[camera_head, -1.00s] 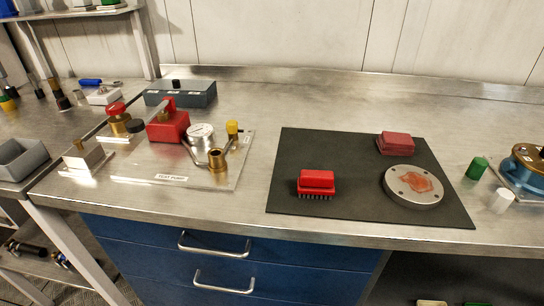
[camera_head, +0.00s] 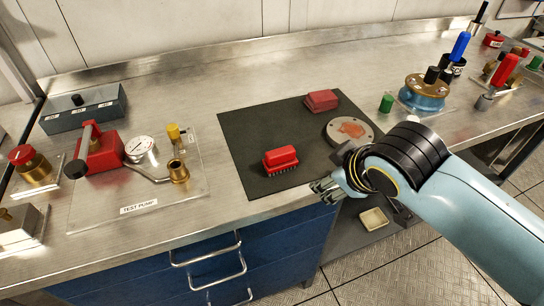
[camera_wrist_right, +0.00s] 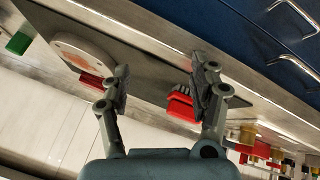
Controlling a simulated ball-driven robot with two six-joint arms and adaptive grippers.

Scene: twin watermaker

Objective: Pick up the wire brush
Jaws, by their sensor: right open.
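The wire brush (camera_head: 281,159) has a red block handle and dark bristles. It stands bristles down on the black mat (camera_head: 240,128), near the mat's front left. In the right wrist view the brush (camera_wrist_right: 181,106) shows beside one finger, which partly hides it. My right gripper (camera_head: 324,190) is at the bench's front edge, to the right of and nearer than the brush, apart from it in the head view. In the right wrist view its fingers (camera_wrist_right: 160,82) are spread wide with nothing held between them. My left gripper is in neither view.
A red pad (camera_head: 322,100) and a round metal flange (camera_head: 338,127) with an orange patch are on the mat. A test pump (camera_head: 100,152) on a clear plate stands left. A green cap (camera_head: 386,103) and a blue-based brass unit (camera_head: 425,92) are right. Blue drawers (camera_head: 215,262) have protruding handles.

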